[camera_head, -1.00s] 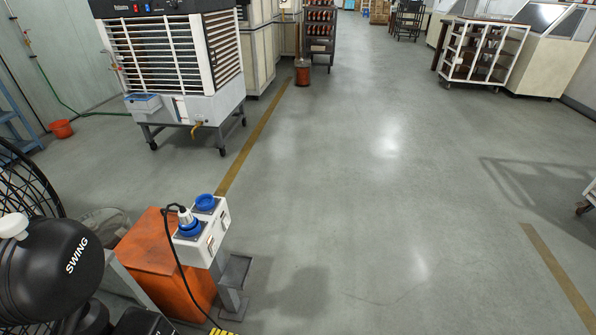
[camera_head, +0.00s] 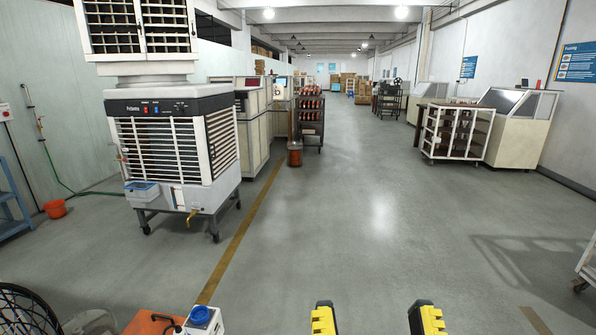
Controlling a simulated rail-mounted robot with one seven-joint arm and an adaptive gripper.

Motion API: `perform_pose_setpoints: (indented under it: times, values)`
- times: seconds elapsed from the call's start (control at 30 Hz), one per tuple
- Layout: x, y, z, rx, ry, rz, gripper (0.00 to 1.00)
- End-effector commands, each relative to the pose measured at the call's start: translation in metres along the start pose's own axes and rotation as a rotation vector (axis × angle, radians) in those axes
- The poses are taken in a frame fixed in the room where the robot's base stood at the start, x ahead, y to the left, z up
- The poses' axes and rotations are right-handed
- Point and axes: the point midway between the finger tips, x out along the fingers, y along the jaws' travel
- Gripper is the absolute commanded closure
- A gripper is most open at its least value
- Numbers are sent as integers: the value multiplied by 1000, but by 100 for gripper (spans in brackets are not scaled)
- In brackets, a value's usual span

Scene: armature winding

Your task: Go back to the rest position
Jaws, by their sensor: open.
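The two yellow-and-black fingers of my gripper (camera_head: 375,318) stick up at the bottom edge, right of the middle. They stand well apart with only bare floor between them, so the gripper is open and empty. The rest of the gripper and my arm are below the picture. The fingers touch nothing in view.
An orange box (camera_head: 148,322) and a white socket unit with a blue cap (camera_head: 201,317) are at the bottom left, beside a black fan cage (camera_head: 25,312). A wheeled air cooler (camera_head: 175,150) stands behind. A white rack cart (camera_head: 460,132) is at right. The middle floor is clear.

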Motion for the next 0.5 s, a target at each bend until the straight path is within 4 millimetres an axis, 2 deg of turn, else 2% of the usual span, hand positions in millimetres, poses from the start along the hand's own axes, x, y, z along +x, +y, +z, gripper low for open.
perform_pose_setpoints:
  times: [0.03, 0.5]
  values:
    - [15, 0, -40, 1, -1, 0, 29]
    - [90, 1, -233, 10, -5, 0, 29]
